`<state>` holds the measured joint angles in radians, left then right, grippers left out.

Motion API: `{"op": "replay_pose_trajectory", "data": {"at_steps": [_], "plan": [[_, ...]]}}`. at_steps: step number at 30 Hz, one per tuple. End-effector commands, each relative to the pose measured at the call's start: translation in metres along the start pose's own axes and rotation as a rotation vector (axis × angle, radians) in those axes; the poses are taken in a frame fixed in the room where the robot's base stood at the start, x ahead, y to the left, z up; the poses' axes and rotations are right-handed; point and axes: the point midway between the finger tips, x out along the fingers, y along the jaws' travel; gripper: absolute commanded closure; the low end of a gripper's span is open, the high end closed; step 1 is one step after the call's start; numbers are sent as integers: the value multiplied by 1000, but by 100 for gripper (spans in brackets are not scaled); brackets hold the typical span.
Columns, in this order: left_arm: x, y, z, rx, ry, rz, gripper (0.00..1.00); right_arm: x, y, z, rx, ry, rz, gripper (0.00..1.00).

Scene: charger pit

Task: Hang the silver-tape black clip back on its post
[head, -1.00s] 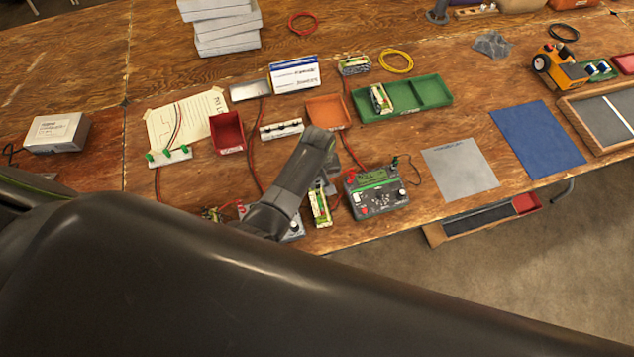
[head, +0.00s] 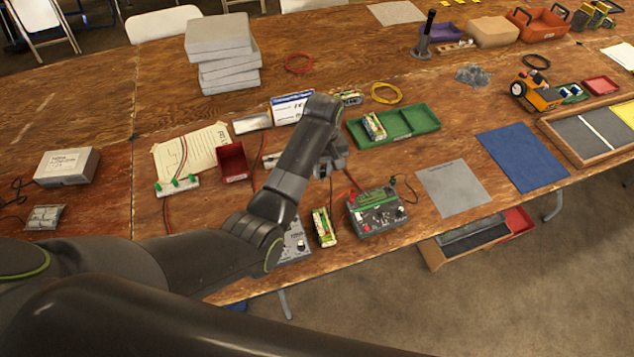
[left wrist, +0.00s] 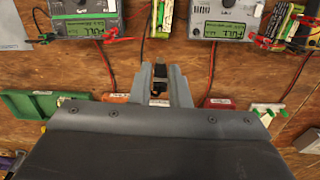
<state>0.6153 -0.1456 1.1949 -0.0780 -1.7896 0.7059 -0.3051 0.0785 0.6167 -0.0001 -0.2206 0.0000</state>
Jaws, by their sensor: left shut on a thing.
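My left gripper (head: 328,165) is above the table, behind the chargers and in front of the hidden orange bin. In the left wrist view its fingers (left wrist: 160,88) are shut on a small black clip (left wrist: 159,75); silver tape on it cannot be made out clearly. A black lead runs close beside the fingers there. The white block with green-topped posts (head: 178,186) is left of the gripper; its end shows in the wrist view (left wrist: 268,107). Another white block (head: 271,159) is mostly hidden by my arm. My right gripper is not in view.
One charger (head: 376,210) stands right of the gripper; another (head: 297,243) is partly covered by my arm. A battery pack (head: 323,227) lies between them. A red bin (head: 232,162) and green tray (head: 419,118) stand behind. Loose red leads cross the table.

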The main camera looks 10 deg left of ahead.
Motion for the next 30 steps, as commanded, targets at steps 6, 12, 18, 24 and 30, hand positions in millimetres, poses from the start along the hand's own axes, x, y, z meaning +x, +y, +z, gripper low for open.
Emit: {"op": "replay_pose_trajectory", "data": {"at_steps": [6,12,18,24,30], "plan": [[-2,1,-1,0,-1,-1,97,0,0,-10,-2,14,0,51],[-2,0,-1,0,0,-1,97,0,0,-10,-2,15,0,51],[-2,-17,-2,-3,2,-1,97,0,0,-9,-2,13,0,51],[-1,-53,-1,-3,2,-2,97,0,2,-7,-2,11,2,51],[9,-85,0,0,-2,-3,97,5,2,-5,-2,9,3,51]]}}
